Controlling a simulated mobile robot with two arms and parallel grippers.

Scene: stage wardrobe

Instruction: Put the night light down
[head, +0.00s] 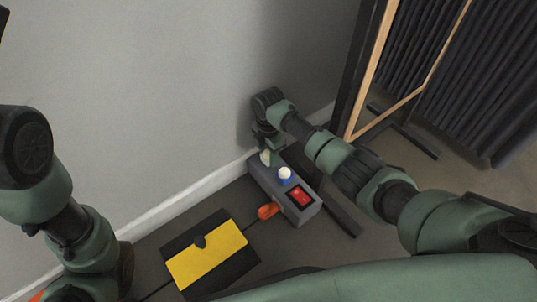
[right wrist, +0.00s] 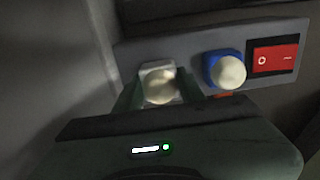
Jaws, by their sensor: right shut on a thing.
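My right gripper (head: 266,156) is shut on a small pale night light with a round cream dome, over the far left end of a grey socket strip (head: 309,212). In the right wrist view the night light (right wrist: 160,86) sits between the two fingers, in line with the strip (right wrist: 190,47). I cannot tell whether it touches the strip. A second light, with a blue body and white dome (head: 285,175), stands on the strip between the held one and the red switch (head: 299,196). My left arm shows at the left; its gripper is out of view.
An orange plug-like thing (head: 267,211) lies beside the strip. A black floor plate with a yellow band (head: 207,254) lies nearer. The grey wall and white skirting (head: 190,204) run close behind. A wooden-edged frame (head: 372,60) and dark hanging clothes (head: 490,80) stand at the right.

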